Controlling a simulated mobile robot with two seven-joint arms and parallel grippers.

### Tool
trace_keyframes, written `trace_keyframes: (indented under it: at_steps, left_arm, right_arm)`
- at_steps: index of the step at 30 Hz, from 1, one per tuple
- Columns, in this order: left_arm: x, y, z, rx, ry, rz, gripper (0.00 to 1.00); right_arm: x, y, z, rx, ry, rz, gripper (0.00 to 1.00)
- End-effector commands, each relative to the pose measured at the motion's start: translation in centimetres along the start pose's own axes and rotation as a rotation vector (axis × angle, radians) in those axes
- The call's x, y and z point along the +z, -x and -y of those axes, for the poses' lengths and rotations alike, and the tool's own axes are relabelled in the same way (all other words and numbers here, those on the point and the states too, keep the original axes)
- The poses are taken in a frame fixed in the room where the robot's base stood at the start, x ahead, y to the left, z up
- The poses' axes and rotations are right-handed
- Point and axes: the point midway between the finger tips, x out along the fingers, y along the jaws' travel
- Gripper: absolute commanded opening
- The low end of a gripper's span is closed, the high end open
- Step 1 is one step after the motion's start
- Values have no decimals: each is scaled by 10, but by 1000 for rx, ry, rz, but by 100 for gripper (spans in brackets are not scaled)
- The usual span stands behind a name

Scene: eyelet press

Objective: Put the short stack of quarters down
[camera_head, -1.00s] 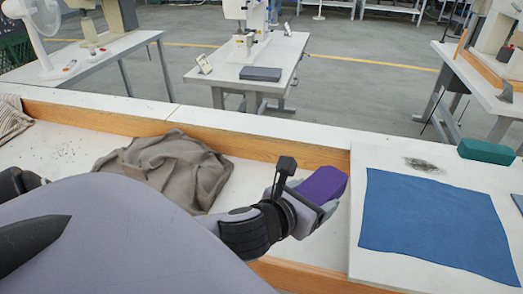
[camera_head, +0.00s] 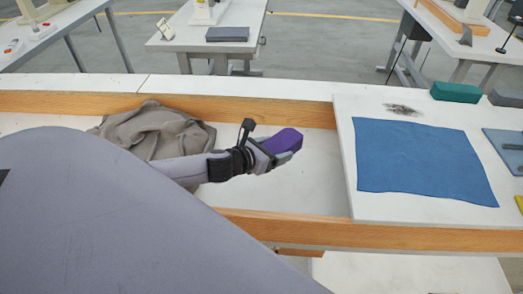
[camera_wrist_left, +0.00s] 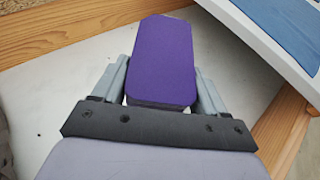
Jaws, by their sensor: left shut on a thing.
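The short stack of quarters shows as a thick purple block (camera_head: 284,141) with cut corners; single layers cannot be told apart. My left gripper (camera_head: 272,150) is shut on it and holds it over the white-floored trough, left of the white board. In the left wrist view the purple block (camera_wrist_left: 162,60) sits between the two grey fingers of the left gripper (camera_wrist_left: 160,88) and sticks out beyond them. Whether its underside touches the trough floor cannot be told. My right gripper is not in view.
The trough (camera_head: 315,185) has wooden rails. A crumpled grey-brown cloth (camera_head: 160,133) lies in it at left. A blue cloth (camera_head: 420,165) lies flat on the white board (camera_head: 345,130). Green (camera_head: 455,92) and grey (camera_head: 506,98) blocks stand at the back right. Bare floor shows around the gripper.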

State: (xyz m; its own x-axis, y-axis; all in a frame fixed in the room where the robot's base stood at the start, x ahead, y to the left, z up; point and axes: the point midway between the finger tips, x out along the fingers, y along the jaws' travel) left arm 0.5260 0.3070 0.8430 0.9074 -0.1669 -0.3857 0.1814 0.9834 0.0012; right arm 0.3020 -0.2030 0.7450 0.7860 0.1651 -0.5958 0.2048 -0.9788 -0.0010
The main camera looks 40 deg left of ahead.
Motion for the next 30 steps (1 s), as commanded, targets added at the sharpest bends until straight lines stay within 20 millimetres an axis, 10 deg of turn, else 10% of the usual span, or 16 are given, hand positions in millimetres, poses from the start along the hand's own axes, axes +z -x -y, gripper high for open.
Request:
trace_keyframes:
  at_steps: [9,30]
  left_arm:
    - [-33,-12,-44,-45,-17,2,35]
    - [-92,-36,-47,-50,-19,2,35]
  right_arm:
    - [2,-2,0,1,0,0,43]
    - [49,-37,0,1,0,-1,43]
